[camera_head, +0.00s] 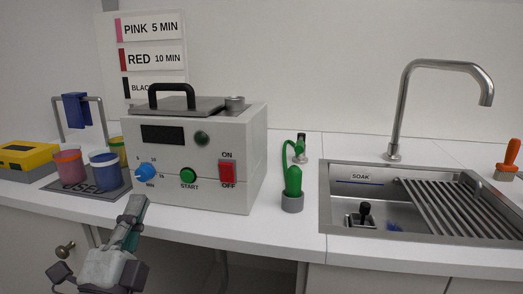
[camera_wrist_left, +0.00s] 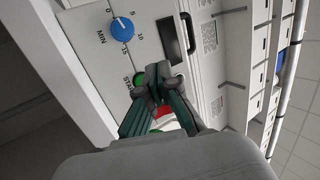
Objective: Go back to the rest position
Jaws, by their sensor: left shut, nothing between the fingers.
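My left gripper (camera_head: 134,207) is shut and empty. In the head view it is low in front of the counter edge, left of centre, pointing up toward the white machine (camera_head: 255,165). In the left wrist view its closed fingertips (camera_wrist_left: 155,88) appear in front of the machine's panel, over part of the START button area. The machine carries a blue dial (camera_head: 145,172), a green START button (camera_head: 188,176) and a red ON/OFF switch (camera_head: 226,172). My right gripper does not show.
A dark mat (camera_head: 75,191) holds a pink-red jar (camera_head: 69,165), a blue jar (camera_head: 105,173) and a yellow-green jar (camera_head: 117,148). A yellow box (camera_head: 28,157) stands far left. A green hose nozzle (camera_head: 293,182) and a sink (camera_head: 325,215) with a tap (camera_head: 398,110) are right.

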